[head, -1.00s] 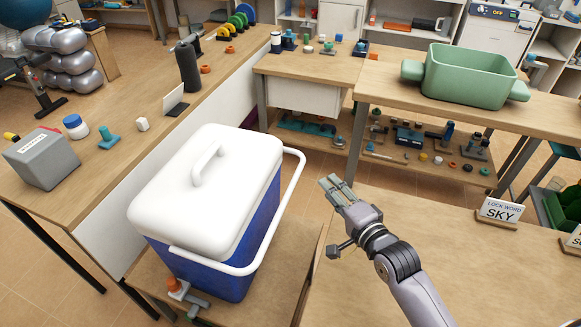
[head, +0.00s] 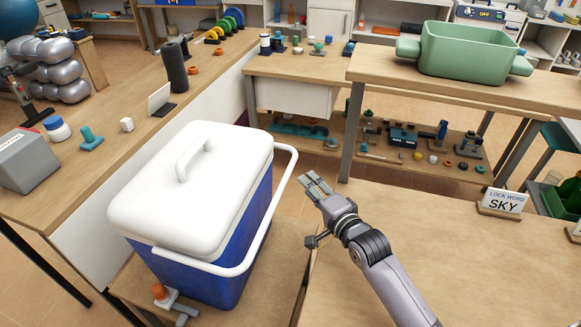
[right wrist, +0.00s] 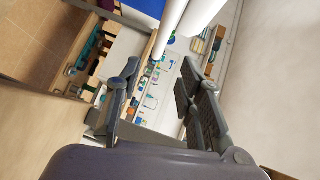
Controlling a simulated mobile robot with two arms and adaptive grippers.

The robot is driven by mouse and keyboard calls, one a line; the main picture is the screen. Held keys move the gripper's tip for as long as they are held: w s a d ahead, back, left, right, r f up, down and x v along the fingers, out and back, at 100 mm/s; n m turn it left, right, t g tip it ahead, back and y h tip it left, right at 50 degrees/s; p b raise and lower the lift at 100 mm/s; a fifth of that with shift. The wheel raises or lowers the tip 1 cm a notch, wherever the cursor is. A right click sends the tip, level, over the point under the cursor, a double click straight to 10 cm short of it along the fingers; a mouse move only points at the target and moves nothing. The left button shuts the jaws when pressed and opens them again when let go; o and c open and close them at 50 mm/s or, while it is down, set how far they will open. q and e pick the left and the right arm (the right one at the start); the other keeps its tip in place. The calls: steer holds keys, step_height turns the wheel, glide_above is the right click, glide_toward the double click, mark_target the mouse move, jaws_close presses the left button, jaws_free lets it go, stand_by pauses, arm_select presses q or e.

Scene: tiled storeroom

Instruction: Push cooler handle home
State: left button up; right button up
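The cooler (head: 235,235) has a blue body and a white lid (head: 165,200) with a raised grip on top; the lid looks closed. Its white swing handle (head: 284,192) stands out from the right side, with a bar along the front, apart from the body at the far right corner. My right gripper (head: 314,182) is just right of the handle with a small gap, pointing up and left, empty. In the right wrist view its fingers (right wrist: 160,75) are spread; the white handle bar (right wrist: 172,22) and some blue body show beyond them. My left gripper is not in view.
The cooler sits on a low wooden stand (head: 265,290), with an orange-topped fitting (head: 162,293) at its front. A long bench (head: 70,180) runs along the left. A wooden table (head: 400,215) lies under my right arm, with a "SKY" sign (head: 502,202). A green tub (head: 468,50) stands behind.

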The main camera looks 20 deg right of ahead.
mark_target(290, 164)
steer(key=x, duration=1.1)
steer(key=shift+w+a+b, duration=0.1)
steer(key=shift+w+b, duration=0.15)
steer(key=shift+b, duration=0.05)
steer(key=shift+c, duration=0.5)
jaws_close()
steer(key=shift+f, duration=0.1)
